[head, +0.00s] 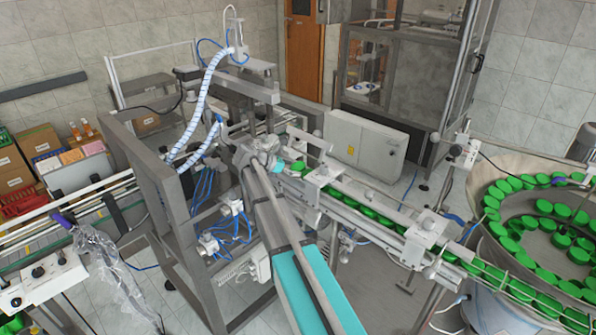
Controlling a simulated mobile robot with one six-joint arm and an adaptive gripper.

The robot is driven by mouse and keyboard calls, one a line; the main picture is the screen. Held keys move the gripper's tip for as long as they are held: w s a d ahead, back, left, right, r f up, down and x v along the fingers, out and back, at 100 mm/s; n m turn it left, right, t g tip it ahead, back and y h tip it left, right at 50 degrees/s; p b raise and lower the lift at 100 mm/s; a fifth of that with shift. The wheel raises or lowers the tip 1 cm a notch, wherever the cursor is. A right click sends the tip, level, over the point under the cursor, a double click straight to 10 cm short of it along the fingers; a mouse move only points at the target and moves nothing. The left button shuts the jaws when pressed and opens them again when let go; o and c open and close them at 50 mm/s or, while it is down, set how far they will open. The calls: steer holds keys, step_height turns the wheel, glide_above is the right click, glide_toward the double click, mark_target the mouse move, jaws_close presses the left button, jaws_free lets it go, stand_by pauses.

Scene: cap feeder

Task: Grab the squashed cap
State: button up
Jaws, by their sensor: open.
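Green caps (369,212) sit in a row on the feeder's conveyor track (398,228), which runs from the middle down to the right. I cannot pick out a squashed cap among them at this size. My arm rises from the bottom middle, and its wrist ends by the upper left end of the track. My gripper (287,166) is small there, open, beside the track's metal guides. Its fingertips are partly hidden by my wrist and hard to make out. I see no cap held in it.
A round bowl feeder (477,252) with many green caps stands at the right. A metal machine frame (150,190) with white and blue hoses stands close left of my arm. A grey control box (366,150) sits behind the track.

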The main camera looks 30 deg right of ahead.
stand_by(0.4)
steer(key=c, duration=0.9)
